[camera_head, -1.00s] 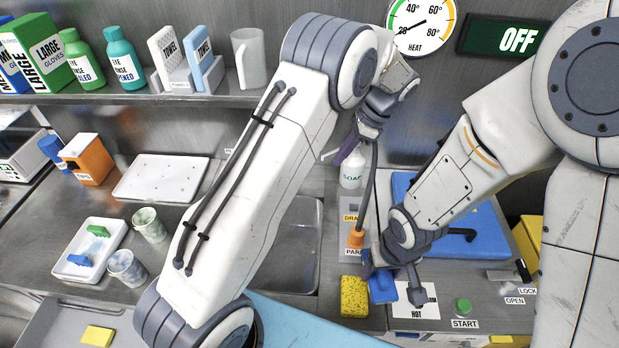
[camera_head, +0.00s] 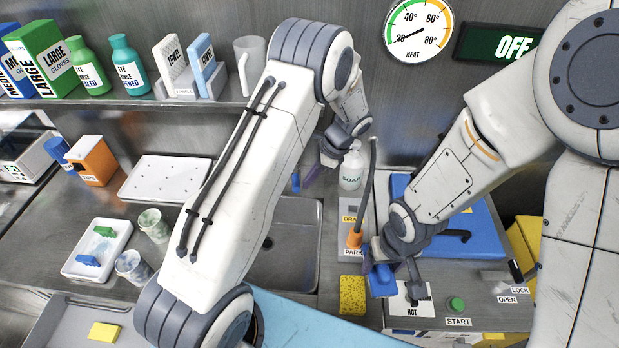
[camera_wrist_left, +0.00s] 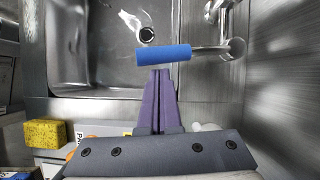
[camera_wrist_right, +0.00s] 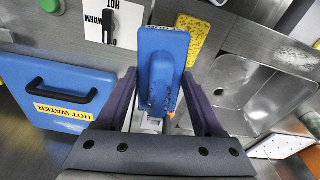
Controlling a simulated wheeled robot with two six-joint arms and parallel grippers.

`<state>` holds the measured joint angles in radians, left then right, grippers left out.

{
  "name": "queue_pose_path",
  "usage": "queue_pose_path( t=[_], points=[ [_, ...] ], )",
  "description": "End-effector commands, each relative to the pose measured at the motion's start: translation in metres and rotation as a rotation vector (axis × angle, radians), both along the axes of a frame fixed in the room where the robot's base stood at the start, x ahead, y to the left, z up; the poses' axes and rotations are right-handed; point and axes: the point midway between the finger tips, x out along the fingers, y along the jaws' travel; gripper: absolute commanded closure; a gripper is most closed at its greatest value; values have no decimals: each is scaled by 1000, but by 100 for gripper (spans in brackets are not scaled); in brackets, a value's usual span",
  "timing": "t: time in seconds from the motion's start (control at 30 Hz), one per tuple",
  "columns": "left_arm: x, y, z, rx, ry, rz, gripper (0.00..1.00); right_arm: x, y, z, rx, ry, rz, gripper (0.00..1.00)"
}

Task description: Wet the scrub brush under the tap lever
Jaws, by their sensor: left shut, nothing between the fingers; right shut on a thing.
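The blue scrub brush (camera_wrist_right: 163,68) is gripped between the purple fingers of my right gripper (camera_wrist_right: 165,105). In the head view the brush (camera_head: 381,281) is beside the yellow sponge, over the counter right of the sink, apart from the tap. My left gripper (camera_wrist_left: 157,72) is shut and empty, its fingertips right at the blue tap lever (camera_wrist_left: 164,54); I cannot tell whether they touch. The lever also shows in the head view (camera_head: 296,182), beside my left gripper (camera_head: 311,174). The chrome spout (camera_wrist_left: 215,10) reaches over the sink's edge.
The steel sink (camera_wrist_left: 70,55) has a drain with a bright white patch beside it; I cannot tell if this is water. My left arm hides part of the sink.

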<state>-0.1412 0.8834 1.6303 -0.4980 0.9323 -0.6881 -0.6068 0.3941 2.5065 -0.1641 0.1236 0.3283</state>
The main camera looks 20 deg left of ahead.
Motion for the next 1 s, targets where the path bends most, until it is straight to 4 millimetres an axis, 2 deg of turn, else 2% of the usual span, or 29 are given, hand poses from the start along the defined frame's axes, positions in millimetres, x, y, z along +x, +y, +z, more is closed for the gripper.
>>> queue_pose_path(
  t=[0.2, 0.53, 0.87, 1.0],
  points=[
    [-1, 1, 0, 0, 0, -11, 100, 0, 0, 1, 0, 0, 0, 75],
    [-12, 16, 1, 1, -1, -177, 100, 0, 0, 3, 0, 0, 0, 75],
    [-12, 16, 1, 0, -1, -178, 100, 0, 0, 3, 0, 0, 0, 75],
    [-10, 11, 10, 0, -4, -179, 100, 0, 0, 2, 0, 0, 0, 75]
  ],
)
